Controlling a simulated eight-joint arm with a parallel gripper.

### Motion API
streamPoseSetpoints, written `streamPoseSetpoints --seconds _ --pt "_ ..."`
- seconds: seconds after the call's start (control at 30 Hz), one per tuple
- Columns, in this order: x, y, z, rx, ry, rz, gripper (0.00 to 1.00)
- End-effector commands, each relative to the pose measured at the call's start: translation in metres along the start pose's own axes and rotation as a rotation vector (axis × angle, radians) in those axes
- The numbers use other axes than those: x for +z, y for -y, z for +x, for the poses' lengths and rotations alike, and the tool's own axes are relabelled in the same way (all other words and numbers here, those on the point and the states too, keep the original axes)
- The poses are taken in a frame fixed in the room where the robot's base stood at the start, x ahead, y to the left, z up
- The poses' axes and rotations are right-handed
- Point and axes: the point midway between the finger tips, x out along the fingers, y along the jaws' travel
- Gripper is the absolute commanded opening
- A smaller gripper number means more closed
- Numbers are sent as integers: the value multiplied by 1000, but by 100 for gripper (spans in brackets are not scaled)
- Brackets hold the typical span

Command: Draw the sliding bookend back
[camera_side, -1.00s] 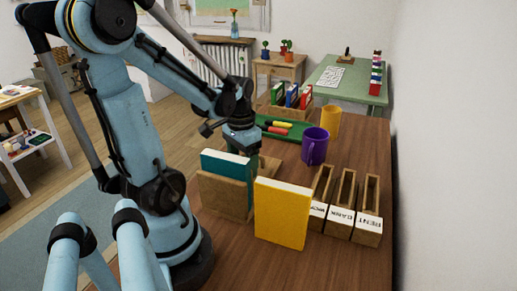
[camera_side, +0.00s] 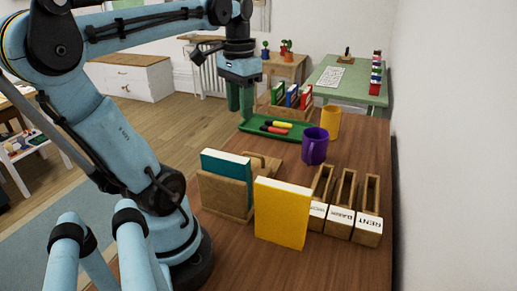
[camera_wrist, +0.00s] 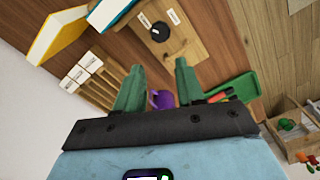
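The wooden bookend (camera_side: 226,195) stands on the brown table, with a teal book (camera_side: 219,162) upright in it. Behind the book is a low wooden part (camera_side: 264,161). In the wrist view a flat wooden board (camera_wrist: 184,38) with a black round knob (camera_wrist: 160,31) and small white labels lies beside the teal book (camera_wrist: 108,12). I cannot tell how far the bookend can slide. My gripper (camera_side: 240,102) hangs above the table's far left, beyond the bookend and apart from it. Its green fingers (camera_wrist: 158,82) are spread and empty in the wrist view.
A yellow book (camera_side: 282,213) stands in front, beside several labelled wooden boxes (camera_side: 340,205). A purple mug (camera_side: 314,147) and yellow cup (camera_side: 331,120) stand at the right. A green tray (camera_side: 288,138) with markers and a crate of books (camera_side: 300,108) lie behind. Air around my gripper is clear.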

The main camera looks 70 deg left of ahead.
Motion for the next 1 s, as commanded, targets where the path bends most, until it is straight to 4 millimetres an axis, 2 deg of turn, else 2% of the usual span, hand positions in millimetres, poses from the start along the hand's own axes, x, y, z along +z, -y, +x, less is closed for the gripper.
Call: streamPoseSetpoints --seconds 0.07,0.7,0.83,1.0 --pt "0 0 -19 0 0 2 38" --pt "-33 15 -10 -181 -109 1104 38" --pt "-33 14 19 -178 -108 1092 38" --pt "-33 14 36 -177 -108 1090 38"
